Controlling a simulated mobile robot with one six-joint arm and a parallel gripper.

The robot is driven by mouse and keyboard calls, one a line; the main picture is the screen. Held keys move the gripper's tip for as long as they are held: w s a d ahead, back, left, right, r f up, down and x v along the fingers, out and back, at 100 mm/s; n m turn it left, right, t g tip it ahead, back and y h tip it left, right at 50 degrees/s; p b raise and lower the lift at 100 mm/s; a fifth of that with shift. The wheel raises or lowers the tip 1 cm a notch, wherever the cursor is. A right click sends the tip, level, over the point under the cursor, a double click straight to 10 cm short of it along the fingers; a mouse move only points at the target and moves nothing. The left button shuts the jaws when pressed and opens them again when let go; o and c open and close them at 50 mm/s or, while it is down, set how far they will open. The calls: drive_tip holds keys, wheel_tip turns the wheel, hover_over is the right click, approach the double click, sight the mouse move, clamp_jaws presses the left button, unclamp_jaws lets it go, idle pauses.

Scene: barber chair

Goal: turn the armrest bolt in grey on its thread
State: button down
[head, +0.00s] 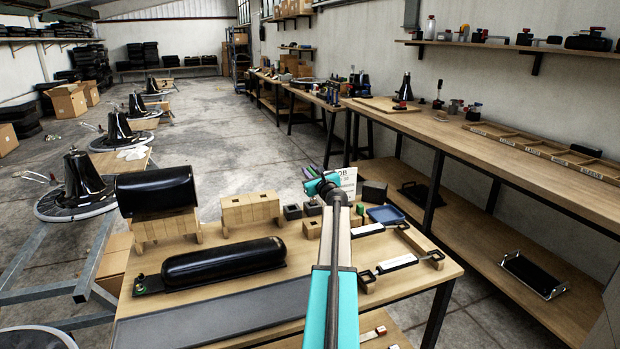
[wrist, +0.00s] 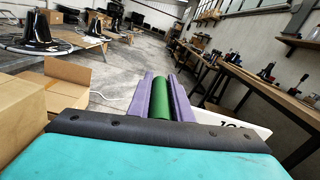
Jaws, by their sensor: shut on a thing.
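A long black armrest pad (head: 222,262) lies on the wooden table, with a small bracket (head: 146,284) at its left end. Another black padded part (head: 156,190) rests on wooden blocks behind it. I cannot make out a grey bolt at this size. My gripper (head: 311,174) is above the table's far edge, well to the right of the pad. In the wrist view my gripper (wrist: 161,97) has its purple fingers shut on a green cylinder (wrist: 161,105), perhaps a tool handle. The cylinder's lower part is hidden.
A white job card (head: 345,178), a black box (head: 375,192) and a blue tray (head: 385,214) stand near my arm. A wooden block with slots (head: 250,209) stands behind the pad. White-handled tools (head: 397,263) lie at right. A grey mat (head: 225,312) covers the front.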

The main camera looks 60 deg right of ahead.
wheel_tip(320, 180, up, 7)
drive_tip(key=shift+f+p, duration=0.2)
drive_tip(key=shift+p, duration=0.4)
drive_tip(key=shift+r, duration=0.15)
